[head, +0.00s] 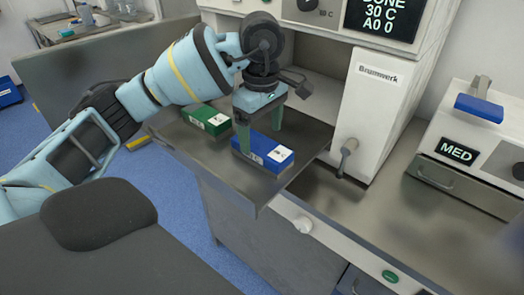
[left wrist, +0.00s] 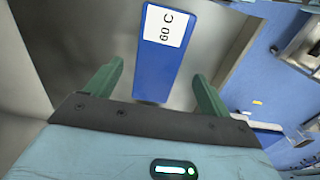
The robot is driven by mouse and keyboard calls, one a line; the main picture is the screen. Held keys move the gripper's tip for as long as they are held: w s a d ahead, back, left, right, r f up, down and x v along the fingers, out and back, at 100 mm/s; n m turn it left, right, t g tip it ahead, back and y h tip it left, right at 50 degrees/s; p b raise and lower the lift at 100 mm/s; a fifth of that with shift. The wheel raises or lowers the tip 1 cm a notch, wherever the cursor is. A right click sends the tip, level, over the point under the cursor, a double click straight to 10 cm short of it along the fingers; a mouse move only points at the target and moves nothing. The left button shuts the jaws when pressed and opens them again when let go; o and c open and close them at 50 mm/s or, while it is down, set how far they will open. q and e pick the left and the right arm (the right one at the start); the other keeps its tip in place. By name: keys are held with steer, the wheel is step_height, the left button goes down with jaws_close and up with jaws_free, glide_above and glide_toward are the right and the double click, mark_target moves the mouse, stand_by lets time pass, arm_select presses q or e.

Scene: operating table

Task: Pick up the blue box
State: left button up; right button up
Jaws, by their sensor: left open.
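The blue box (head: 264,150) lies on the metal tray in front of the white machine, a white label on its top. In the left wrist view the blue box (left wrist: 153,75) shows a label reading "60 C". My left gripper (head: 261,140) is open above the box, pointing down. In the left wrist view its green fingers (left wrist: 157,88) stand to either side of the near end of the box, with visible gaps. Whether the fingertips touch the box cannot be told. My right gripper is in neither view.
A green box (head: 205,119) lies left of the blue box on the same tray (head: 262,193). The white machine (head: 368,115) stands behind, with a lever handle. A MED unit (head: 475,145) with a blue handle stands at the right. The bare counter is in front of it.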

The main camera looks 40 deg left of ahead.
mark_target(262, 144)
arm_select(q)
step_height(262, 144, down, 4)
steer(key=shift+w+a+f, duration=0.1)
steer(key=shift+w+f, duration=0.05)
steer(key=shift+f, duration=0.35)
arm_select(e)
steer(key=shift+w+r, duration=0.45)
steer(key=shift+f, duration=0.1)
arm_select(q)
steer(key=shift+c, duration=1.3)
steer(key=c, duration=0.9)
steer(key=shift+c, duration=0.4)
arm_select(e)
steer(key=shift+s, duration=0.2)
arm_select(q)
steer(key=shift+r, duration=0.15)
